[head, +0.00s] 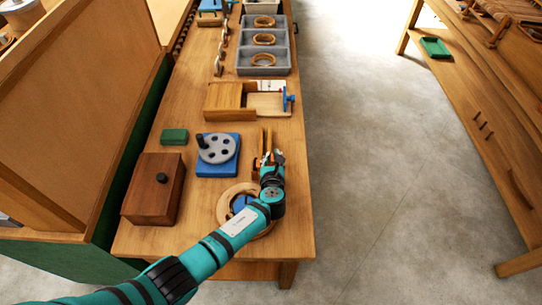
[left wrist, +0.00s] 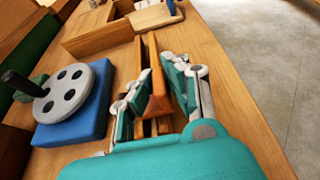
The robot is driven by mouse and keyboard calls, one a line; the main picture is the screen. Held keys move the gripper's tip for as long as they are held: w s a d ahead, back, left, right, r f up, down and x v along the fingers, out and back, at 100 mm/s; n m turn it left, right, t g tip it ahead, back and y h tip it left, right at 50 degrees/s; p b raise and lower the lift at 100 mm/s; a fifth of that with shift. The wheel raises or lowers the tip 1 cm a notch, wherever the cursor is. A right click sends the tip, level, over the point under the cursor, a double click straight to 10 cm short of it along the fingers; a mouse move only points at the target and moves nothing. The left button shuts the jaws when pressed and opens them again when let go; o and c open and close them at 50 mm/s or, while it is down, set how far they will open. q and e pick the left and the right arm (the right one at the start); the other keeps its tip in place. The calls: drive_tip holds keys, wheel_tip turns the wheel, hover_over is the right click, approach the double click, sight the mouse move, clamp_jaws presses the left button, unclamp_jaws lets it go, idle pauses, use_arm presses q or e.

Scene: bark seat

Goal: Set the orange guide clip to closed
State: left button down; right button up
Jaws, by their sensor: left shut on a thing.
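The orange guide clip (left wrist: 157,100) sits on a pair of narrow wooden rails (left wrist: 152,58) that stand on the bench; the rails also show in the head view (head: 266,139). My left gripper (left wrist: 155,92) is shut on the clip, with a finger on each side of it. In the head view my left gripper (head: 269,162) reaches down at the near right part of the bench and covers most of the clip. I cannot tell from these views whether the clip is open or closed. My right gripper is not in view.
Left of the rails stands a grey crank disc (head: 217,148) on a blue base (head: 217,171). A wooden box (head: 152,188) is at the near left. A sliding-lid box (head: 225,96) lies beyond the rails. A wooden ring (head: 226,205) is partly under my left arm.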

use_arm(q)
drive_tip(key=shift+f, duration=0.1)
idle(0.5)
drive_tip(key=c, duration=1.4)
unclamp_jaws()
drive_tip(key=shift+o, duration=0.2)
drive_tip(key=shift+s, duration=0.1)
drive_tip(key=v, duration=1.1)
drive_tip(key=shift+s+r, duration=0.25)
drive_tip(key=shift+s, duration=0.1)
